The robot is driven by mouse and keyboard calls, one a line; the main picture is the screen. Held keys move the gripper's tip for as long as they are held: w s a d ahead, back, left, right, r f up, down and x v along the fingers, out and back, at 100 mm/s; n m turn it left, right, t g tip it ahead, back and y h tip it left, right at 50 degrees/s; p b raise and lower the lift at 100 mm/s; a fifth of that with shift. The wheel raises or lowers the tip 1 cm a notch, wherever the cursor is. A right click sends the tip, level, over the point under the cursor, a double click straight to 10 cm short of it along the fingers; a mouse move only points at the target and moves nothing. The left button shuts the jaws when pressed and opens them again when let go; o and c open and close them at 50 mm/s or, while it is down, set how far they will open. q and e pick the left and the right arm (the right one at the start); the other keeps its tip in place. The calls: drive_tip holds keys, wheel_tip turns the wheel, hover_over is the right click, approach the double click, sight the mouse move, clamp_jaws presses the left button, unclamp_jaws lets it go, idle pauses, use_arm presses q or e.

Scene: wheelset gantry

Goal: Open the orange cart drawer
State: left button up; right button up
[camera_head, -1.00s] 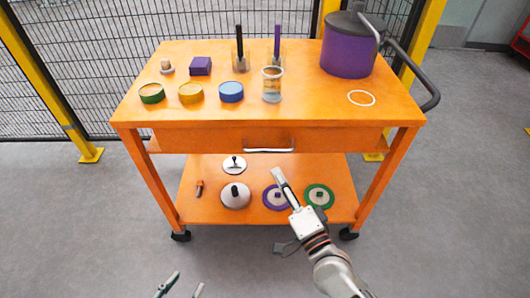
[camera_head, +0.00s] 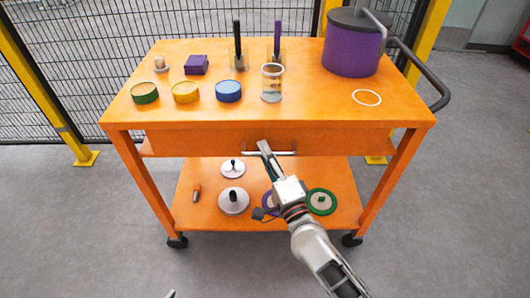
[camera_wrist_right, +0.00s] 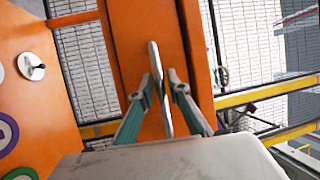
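The orange cart (camera_head: 150,122) stands ahead of me. Its drawer (camera_head: 215,143) sits under the top and looks closed. The drawer's silver bar handle (camera_head: 285,153) is at the middle of the front. My right gripper (camera_head: 264,147) is at the handle's left part. In the right wrist view the handle (camera_wrist_right: 153,60) runs between the two fingers of the right gripper (camera_wrist_right: 160,88), with small gaps beside it, so the gripper looks open around it. Only a tip of my left gripper (camera_head: 170,294) shows at the bottom edge; its fingers are mostly out of frame.
On the cart top stand a purple pot (camera_head: 352,48), a glass jar (camera_head: 272,84), several round tins and a purple box (camera_head: 196,65). The lower shelf (camera_head: 335,177) holds several lids and discs. The floor in front is clear. A black mesh fence is behind.

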clamp_jaws()
use_arm(q)
drive_tip(key=shift+w, duration=0.1)
use_arm(e)
drive_tip(key=shift+s, duration=0.1)
use_arm(q)
drive_tip(key=a+p, duration=0.1)
drive_tip(key=p, duration=0.2)
drive_tip(key=s+p, duration=0.1)
drive_tip(key=p, duration=0.2)
drive_tip(key=shift+s+a+r+y, duration=0.1)
drive_tip(key=shift+a+r+y, duration=0.1)
drive_tip(key=shift+a+y, duration=0.15)
use_arm(e)
drive_tip(key=s, duration=3)
drive_tip(key=shift+s, duration=0.2)
